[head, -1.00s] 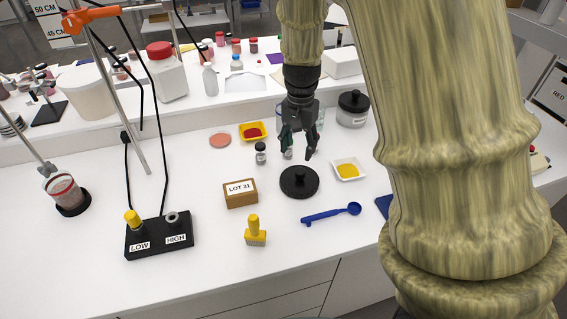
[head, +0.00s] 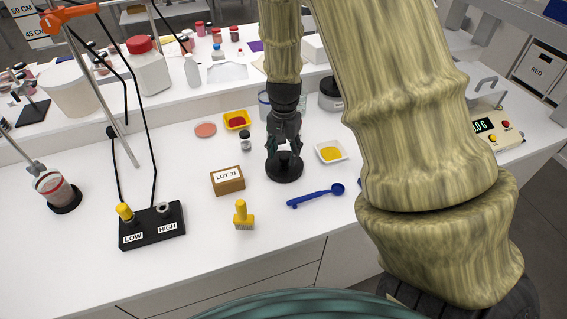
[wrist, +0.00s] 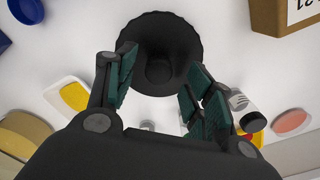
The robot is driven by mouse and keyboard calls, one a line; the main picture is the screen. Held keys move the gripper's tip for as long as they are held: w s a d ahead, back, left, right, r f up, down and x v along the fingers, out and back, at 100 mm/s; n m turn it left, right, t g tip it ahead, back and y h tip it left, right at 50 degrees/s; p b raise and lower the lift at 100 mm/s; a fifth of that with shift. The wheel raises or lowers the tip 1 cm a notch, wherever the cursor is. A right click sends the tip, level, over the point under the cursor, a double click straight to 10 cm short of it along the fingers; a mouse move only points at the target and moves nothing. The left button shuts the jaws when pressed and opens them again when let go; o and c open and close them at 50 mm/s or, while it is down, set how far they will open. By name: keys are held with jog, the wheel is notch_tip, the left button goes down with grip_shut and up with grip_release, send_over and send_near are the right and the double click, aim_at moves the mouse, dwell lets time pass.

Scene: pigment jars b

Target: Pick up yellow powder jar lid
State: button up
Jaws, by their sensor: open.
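A round black lid (head: 284,172) with a raised knob lies flat on the white bench, and it also fills the upper middle of the wrist view (wrist: 158,30). My gripper (head: 284,150) points down right over the lid. In the wrist view my gripper (wrist: 158,85) has its two green-padded fingers apart, one on each side of the knob, with the knob between them but a gap on both sides. A white dish of yellow powder (head: 331,153) is right of the lid. The jar with the dark top (head: 331,95) behind is partly hidden by my arm.
A blue scoop (head: 315,196) lies in front of the lid. A yellow-handled block (head: 243,217) stands nearer the front.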

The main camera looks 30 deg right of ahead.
aim_at(284, 163)
jog(key=shift+s+f, duration=0.25)
jog(key=shift+s, duration=0.25)
jog(key=shift+f, duration=0.4)
jog(key=shift+w+f+p, duration=0.3)
jog(key=shift+w+f, duration=0.25)
jog(key=shift+f, duration=0.2)
jog(key=shift+s+r, duration=0.15)
jog(key=shift+s, duration=0.2)
jog(key=shift+w, duration=0.2)
jog(key=c, duration=0.6)
jog(key=shift+s, duration=0.1)
jog(key=c, duration=0.5)
